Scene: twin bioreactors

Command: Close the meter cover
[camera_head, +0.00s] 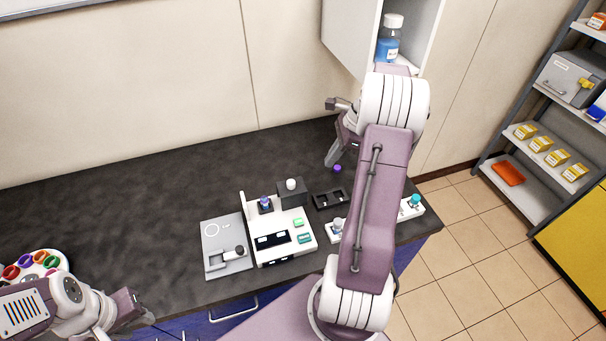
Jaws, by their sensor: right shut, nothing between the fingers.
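A white meter device (308,232) stands on the dark bench near its front edge. It has green buttons, dark display windows and a purple-topped vial at its back. A thin white upright panel rises at its back left; I cannot tell for sure whether this is the cover. My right gripper (333,160) is shut and empty, behind and to the right of the meter, partly hidden by my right arm. A small purple cap (337,168) lies by its fingertips. My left gripper (140,316) is low at the bottom left, away from the meter; its finger opening is unclear.
A grey plate with a lever (216,240) sits left of the meter. A black holder (325,200) is at its right, near a white strip (416,208) partly behind my arm. An open wall cabinet (350,35) hangs above.

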